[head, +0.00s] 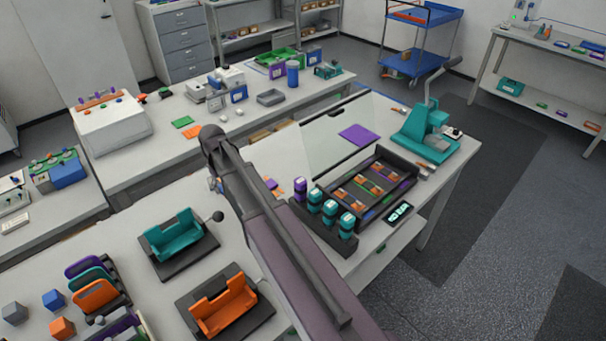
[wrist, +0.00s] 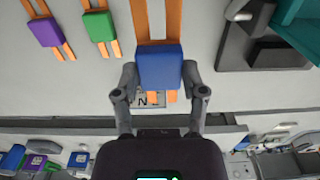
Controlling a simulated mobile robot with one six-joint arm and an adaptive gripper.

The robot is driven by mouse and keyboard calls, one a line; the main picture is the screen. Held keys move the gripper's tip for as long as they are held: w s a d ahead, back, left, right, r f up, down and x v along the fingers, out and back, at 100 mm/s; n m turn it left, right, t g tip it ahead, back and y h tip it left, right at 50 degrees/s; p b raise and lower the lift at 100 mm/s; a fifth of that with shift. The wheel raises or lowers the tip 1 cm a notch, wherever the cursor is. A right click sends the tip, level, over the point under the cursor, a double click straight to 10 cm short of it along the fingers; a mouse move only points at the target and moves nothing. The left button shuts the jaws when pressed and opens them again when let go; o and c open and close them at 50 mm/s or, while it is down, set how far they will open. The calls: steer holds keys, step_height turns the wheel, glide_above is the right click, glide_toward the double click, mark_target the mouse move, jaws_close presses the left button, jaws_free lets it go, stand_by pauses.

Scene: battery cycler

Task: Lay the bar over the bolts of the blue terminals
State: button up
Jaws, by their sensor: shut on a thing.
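In the wrist view my gripper (wrist: 160,74) has one finger on each side of a blue block (wrist: 158,64). It is shut on this block, which I take as the grip of the bar. Two copper-orange strips (wrist: 140,18) run out past the block above and below. A grey label with an "N" lies partly hidden below it. In the head view my arm hides the gripper and the bar. A dark open tray (head: 322,192) there holds several orange and dark pieces; I cannot make out the blue terminals or their bolts.
Purple (wrist: 46,32) and green (wrist: 98,26) blocks with similar orange strips lie left of my gripper. A dark fixture (wrist: 240,50) stands on the right. In the head view, teal-and-white cylinders (head: 330,212) stand before the tray, and a teal lever press (head: 425,140) is behind it.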

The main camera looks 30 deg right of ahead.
step_height(320, 180, up, 8)
steer(key=p, duration=0.7)
steer(key=shift+f, duration=0.25)
steer(key=shift+a, duration=0.1)
